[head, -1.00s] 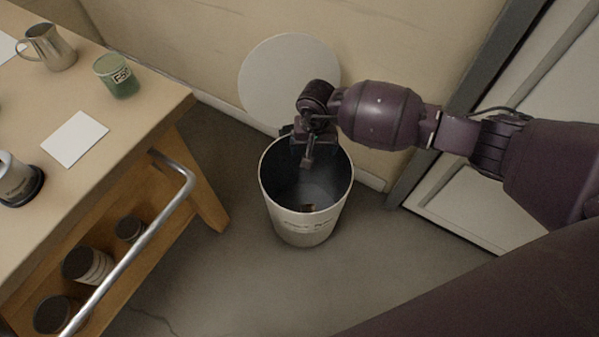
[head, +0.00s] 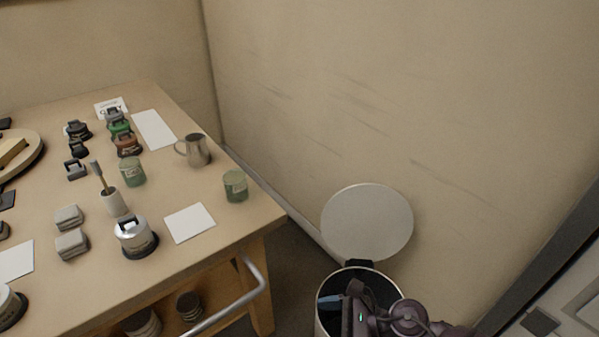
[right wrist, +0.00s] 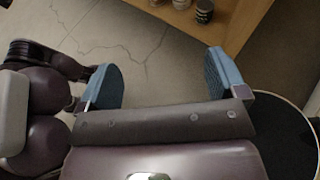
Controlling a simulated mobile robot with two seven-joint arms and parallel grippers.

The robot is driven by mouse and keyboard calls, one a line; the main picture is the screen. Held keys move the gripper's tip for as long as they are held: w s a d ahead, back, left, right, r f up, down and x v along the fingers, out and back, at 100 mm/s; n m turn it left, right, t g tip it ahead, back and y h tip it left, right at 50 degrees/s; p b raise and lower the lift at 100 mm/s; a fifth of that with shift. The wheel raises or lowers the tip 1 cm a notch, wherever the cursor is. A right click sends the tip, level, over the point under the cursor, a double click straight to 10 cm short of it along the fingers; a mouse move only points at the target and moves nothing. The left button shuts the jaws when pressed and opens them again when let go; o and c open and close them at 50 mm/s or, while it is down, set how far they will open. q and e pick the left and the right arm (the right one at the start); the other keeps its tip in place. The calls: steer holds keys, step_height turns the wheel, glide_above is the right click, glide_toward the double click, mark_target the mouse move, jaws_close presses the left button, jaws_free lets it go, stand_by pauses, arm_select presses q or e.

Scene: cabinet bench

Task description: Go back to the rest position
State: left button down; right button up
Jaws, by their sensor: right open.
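My right gripper (head: 333,304) is at the bottom of the head view, over or beside the mouth of the open bin (head: 318,326); part of it and my arm cover the bin. In the right wrist view the two blue fingers of my right gripper (right wrist: 163,68) are wide apart with nothing between them, above grey floor. The dark bin mouth (right wrist: 275,135) lies at the lower right there. My left gripper is not in view.
The round bin lid (head: 367,222) stands up against the wall. A wooden bench (head: 180,262) at left bears a metal jug (head: 196,150), green cup (head: 235,186), white card (head: 190,222) and several weights. A metal rail (head: 245,295) sticks out at its side.

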steer(key=s+d+r+m+t+h+p, duration=0.25)
steer(key=d+r+m+t, duration=0.35)
steer(key=m, duration=0.8)
steer(key=s+d+r+m+t+h+p, duration=0.3)
steer(key=r+m+t, duration=0.4)
steer(key=m, duration=0.6)
arm_select(q)
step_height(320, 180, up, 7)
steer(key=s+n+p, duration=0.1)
steer(key=p, duration=0.4)
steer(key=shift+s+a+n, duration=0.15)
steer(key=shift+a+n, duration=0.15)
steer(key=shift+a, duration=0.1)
arm_select(e)
steer(key=s+d+f+m+g+h, duration=0.2)
steer(key=s+d+m+h, duration=0.2)
steer(key=m, duration=0.8)
steer(key=s+d+f+m+g+h, duration=0.2)
steer(key=s+d+m, duration=0.6)
steer(key=s+m, duration=0.4)
steer(key=shift+s+d+f+h, duration=0.4)
steer(key=shift+s+f+h, duration=0.15)
steer(key=shift+h, duration=0.5)
